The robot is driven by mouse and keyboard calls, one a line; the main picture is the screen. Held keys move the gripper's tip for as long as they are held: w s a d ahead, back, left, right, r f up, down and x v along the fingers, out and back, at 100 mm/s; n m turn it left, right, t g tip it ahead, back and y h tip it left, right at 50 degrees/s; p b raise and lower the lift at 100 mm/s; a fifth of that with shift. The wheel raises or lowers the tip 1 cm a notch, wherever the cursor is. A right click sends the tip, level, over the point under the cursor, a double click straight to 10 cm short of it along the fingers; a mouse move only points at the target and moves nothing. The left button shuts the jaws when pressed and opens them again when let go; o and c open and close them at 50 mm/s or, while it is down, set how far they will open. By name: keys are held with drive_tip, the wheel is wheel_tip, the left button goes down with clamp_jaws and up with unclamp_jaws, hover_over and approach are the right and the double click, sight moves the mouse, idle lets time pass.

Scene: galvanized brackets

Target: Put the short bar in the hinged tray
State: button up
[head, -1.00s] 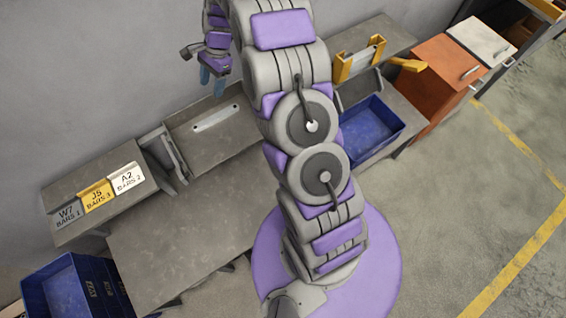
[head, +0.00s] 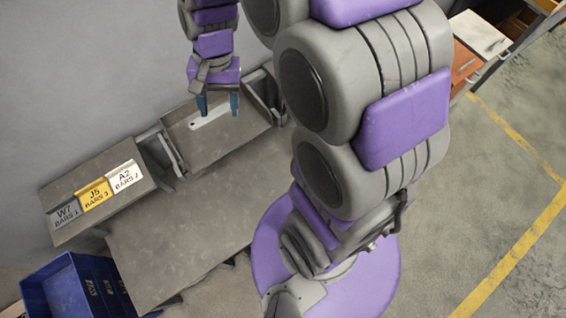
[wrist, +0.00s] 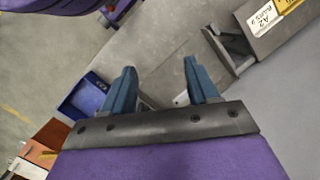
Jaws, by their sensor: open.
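A pale, flat metal bar (head: 208,118) lies on a grey raised platform (head: 215,142) against the wall. My gripper (head: 218,104) is open above it, with one blue finger to each side of the bar in the head view. I cannot tell how high it is above the bar. In the wrist view the open gripper (wrist: 162,85) shows a small pale piece, likely the bar's end (wrist: 182,98), between its fingers. Which thing is the hinged tray, I cannot tell for certain.
Grey, yellow and white labelled plates (head: 96,194) stand left of the platform. A blue bin (head: 75,290) sits at lower left, and another blue bin (wrist: 82,105) shows in the wrist view. The grey bench top (head: 175,245) is clear.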

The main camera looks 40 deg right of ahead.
drive_tip(key=s+d+r+n+h, duration=0.1)
drive_tip(key=s+n, duration=0.5)
drive_tip(key=s, duration=1.5)
drive_tip(key=shift+d+r+h, duration=0.35)
drive_tip(key=shift+d+h, duration=0.35)
drive_tip(key=shift+f+b, duration=0.55)
drive_tip(key=shift+b, duration=0.05)
